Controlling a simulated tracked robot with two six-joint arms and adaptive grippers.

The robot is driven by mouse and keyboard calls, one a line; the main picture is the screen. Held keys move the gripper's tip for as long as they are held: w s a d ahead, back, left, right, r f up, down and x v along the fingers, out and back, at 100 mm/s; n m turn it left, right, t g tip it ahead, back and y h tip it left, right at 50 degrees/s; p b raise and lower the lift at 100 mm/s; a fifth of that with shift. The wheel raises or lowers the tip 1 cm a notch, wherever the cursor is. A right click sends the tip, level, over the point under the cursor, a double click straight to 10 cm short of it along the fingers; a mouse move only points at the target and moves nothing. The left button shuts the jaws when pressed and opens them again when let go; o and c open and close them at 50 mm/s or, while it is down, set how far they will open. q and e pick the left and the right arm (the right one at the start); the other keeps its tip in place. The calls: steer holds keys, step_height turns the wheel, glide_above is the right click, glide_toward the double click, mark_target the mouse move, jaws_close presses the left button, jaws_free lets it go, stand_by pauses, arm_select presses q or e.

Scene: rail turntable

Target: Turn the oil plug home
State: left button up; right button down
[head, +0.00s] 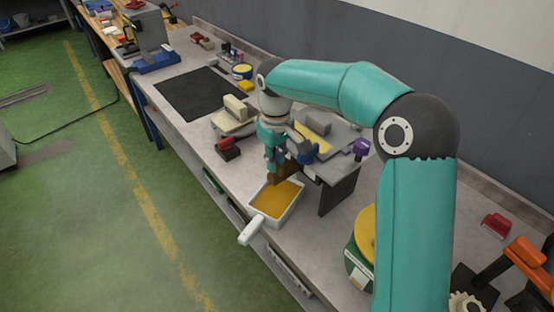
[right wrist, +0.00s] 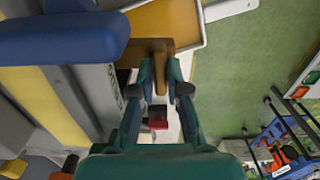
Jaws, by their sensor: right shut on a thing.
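My right gripper (head: 272,162) is at the front side of a grey housing (head: 344,134), above a white tray (head: 251,231). In the right wrist view its fingers (right wrist: 160,78) are shut on a narrow brown piece, which looks like the oil plug (right wrist: 159,57). Brown also shows below the fingers in the head view (head: 278,175). Whether the plug is fully seated cannot be told. The tray holds orange-yellow oil and also shows in the right wrist view (right wrist: 203,22). My left gripper is not in view.
A blue part (head: 305,152) sits close beside the gripper. A red-and-black item (head: 228,148) and a purple knob (head: 361,149) are nearby. A black mat (head: 200,92) lies clear on the bench.

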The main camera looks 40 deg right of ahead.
steer(key=c, duration=1.2)
jaws_free()
steer(key=shift+w, duration=0.1)
steer(key=shift+o, duration=0.2)
step_height(320, 180, up, 12)
